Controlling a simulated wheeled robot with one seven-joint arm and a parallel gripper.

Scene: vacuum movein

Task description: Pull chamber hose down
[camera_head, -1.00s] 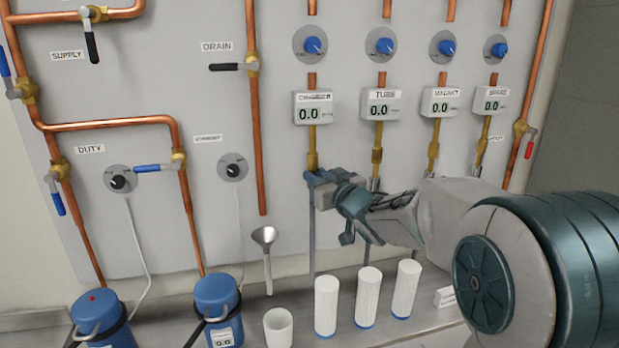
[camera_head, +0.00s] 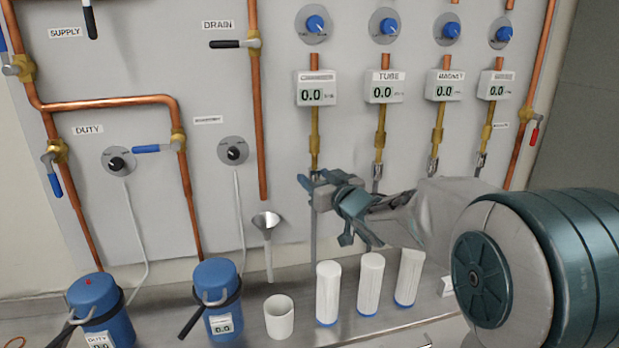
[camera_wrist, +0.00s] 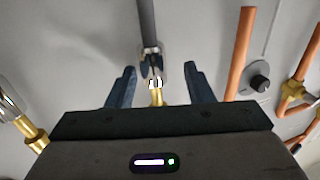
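The chamber hose is a thin grey tube (camera_head: 313,240) that hangs below the brass fitting (camera_head: 314,150) under the leftmost gauge, labelled chamber. In the wrist view the grey hose (camera_wrist: 148,22) runs to a metal coupling (camera_wrist: 153,66) at the brass end (camera_wrist: 156,97). My gripper (camera_head: 308,181) is at the hose's top end, just below the fitting. In the wrist view my gripper (camera_wrist: 161,80) has its two dark fingers wide apart, one on each side of the coupling, with gaps visible. My gripper hides part of the coupling in the head view.
Blue canisters (camera_head: 217,300) stand further left. More gauges and hoses (camera_head: 384,88) are close on the right.

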